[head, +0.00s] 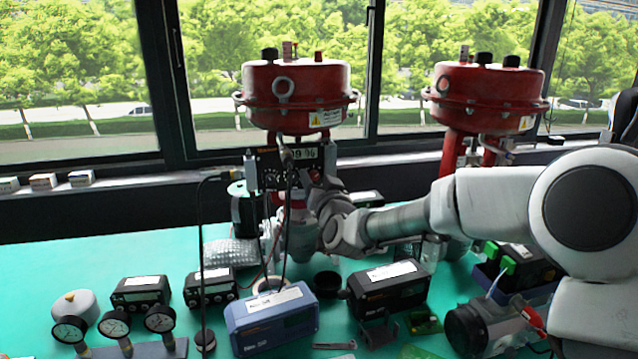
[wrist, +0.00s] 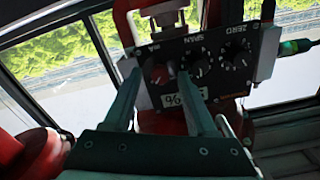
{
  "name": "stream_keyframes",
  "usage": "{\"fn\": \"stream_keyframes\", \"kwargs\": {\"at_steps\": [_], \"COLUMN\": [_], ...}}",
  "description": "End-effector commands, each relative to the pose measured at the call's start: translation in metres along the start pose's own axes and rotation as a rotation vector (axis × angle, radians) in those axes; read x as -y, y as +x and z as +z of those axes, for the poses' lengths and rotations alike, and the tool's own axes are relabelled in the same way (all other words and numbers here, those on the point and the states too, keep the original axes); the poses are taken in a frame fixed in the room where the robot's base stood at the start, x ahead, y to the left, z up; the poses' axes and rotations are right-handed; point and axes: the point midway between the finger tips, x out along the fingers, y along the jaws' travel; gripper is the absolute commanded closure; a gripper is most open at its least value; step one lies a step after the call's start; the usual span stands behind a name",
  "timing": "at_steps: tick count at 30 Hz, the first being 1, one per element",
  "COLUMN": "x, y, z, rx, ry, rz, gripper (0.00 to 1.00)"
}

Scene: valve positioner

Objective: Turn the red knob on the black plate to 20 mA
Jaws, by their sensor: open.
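The black plate (wrist: 212,62) shows upside down in the wrist view, with labels mA, SPAN and ZERO over three dials. The red knob (wrist: 158,74) is the left one, under mA; its exact pointer setting is too small to read. My gripper (wrist: 156,70) is open, with one finger on each side of the red knob; I cannot tell whether either touches it. In the head view the black plate (head: 266,170) hangs below the left red actuator, and my gripper (head: 318,185) is close to it, partly hidden. I cannot make out the red knob there.
Two red valve actuators (head: 297,95) (head: 487,97) stand by the window. A green cable plug (wrist: 295,46) joins the plate's right side. The green bench holds a blue box (head: 272,318), a black box (head: 388,290) and gauges (head: 115,324). Bare bench lies at the left.

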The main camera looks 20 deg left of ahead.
Motion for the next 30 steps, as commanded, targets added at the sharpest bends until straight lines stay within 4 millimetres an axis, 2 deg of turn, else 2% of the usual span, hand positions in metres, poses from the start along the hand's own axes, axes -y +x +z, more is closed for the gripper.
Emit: {"fn": "stream_keyframes", "kwargs": {"at_steps": [5,8,24,30], "x": [0.001,0.001,0.000,0.001], "y": [-0.011,-0.025,-0.130,-0.159], "z": [-0.001,-0.001,-0.002,-0.001], "rx": [-0.002,0.000,0.000,0.000], "ry": [-0.003,-0.004,-0.004,-0.003], "rz": [0.000,0.000,0.001,0.000], "gripper": [0.43,0.43,0.43,0.43]}}
